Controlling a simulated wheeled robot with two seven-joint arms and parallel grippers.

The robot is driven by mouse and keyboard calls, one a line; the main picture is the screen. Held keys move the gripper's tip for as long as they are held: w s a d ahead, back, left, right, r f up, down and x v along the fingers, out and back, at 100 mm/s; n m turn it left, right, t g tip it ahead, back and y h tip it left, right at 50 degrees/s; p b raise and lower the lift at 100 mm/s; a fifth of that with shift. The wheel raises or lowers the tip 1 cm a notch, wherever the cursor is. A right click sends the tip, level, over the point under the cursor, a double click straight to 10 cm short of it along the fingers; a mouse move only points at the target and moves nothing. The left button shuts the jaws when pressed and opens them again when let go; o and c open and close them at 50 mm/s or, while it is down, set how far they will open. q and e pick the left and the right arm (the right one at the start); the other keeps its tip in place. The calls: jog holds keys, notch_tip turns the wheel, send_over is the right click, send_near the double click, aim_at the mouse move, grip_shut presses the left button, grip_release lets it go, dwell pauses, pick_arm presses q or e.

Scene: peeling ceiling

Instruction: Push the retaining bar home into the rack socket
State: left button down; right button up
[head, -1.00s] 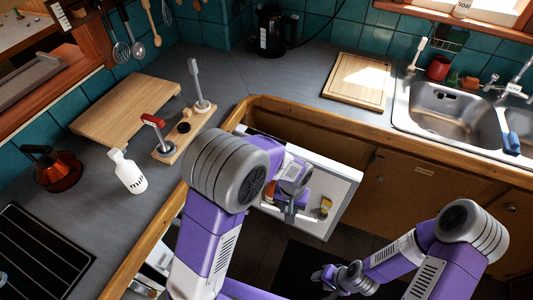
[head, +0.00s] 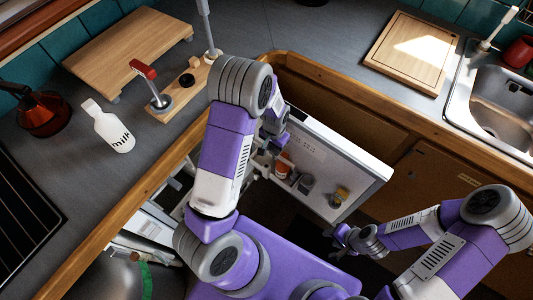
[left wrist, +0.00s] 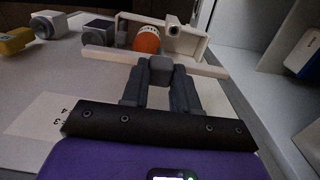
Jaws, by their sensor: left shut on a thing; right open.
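A pale retaining bar (left wrist: 112,56) crosses the left wrist view. My left gripper (left wrist: 160,68) is shut on its middle, and both ends stick out sideways. Just beyond is a pale rack frame (left wrist: 192,46) with a round end (left wrist: 174,27); I cannot tell whether the bar touches the rack or sits in a socket. An orange bottle with a white cap (left wrist: 147,38) stands behind the bar, inside the rack. In the head view my left gripper (head: 280,137) is over the open white door, its tips partly hidden. My right gripper (head: 343,238) is open and empty, low in front of the door.
The white door (head: 350,160) holds an orange jar (head: 282,167), a grey item (head: 305,183) and a yellow item (head: 342,192). The wooden counter edge (head: 130,235) borders the opening. A milk bottle (head: 110,128) and a red-handled tool (head: 150,82) stand on the left counter.

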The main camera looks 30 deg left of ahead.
pick_arm(q)
jog(key=a+f, duration=0.2)
jog(key=shift+s+a+f+b, duration=0.15)
jog(key=shift+a+f+b, duration=0.15)
jog(key=shift+a+f, duration=0.1)
pick_arm(e)
jog(key=shift+f, duration=0.65)
pick_arm(q)
jog(key=shift+f+b, duration=2.2)
jog(key=shift+f, duration=0.65)
pick_arm(e)
jog(key=shift+f, duration=2.2)
pick_arm(q)
jog(key=shift+f+b, duration=0.6)
jog(key=shift+f, duration=0.2)
pick_arm(e)
jog(key=shift+f, duration=0.65)
pick_arm(q)
jog(key=shift+f+b, duration=1)
jog(key=shift+f, duration=0.25)
jog(key=c, duration=0.8)
grip_release()
pick_arm(e)
jog(key=shift+f, duration=0.95)
